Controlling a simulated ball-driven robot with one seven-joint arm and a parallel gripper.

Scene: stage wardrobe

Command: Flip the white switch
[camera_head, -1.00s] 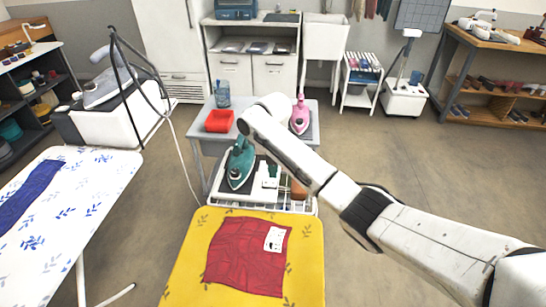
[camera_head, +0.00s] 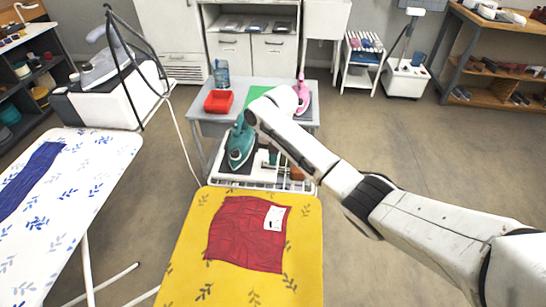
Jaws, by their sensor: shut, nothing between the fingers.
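A small white plate with tiny dark marks (camera_head: 274,218) lies on the red cloth (camera_head: 235,238), near its upper right corner. It is the only small white piece there that might bear the switch; it is too small to tell, and I cannot make out a switch lever or its position. My white arm reaches in from the lower right, and its far bend is above the white rack behind the yellow board.
The red cloth lies on a yellow ironing board (camera_head: 180,275). Behind it, a white rack (camera_head: 230,184) holds a teal iron (camera_head: 240,146). A grey table (camera_head: 215,128) bears a red bin (camera_head: 218,101) and a pink iron (camera_head: 301,95). The floor at right is clear.

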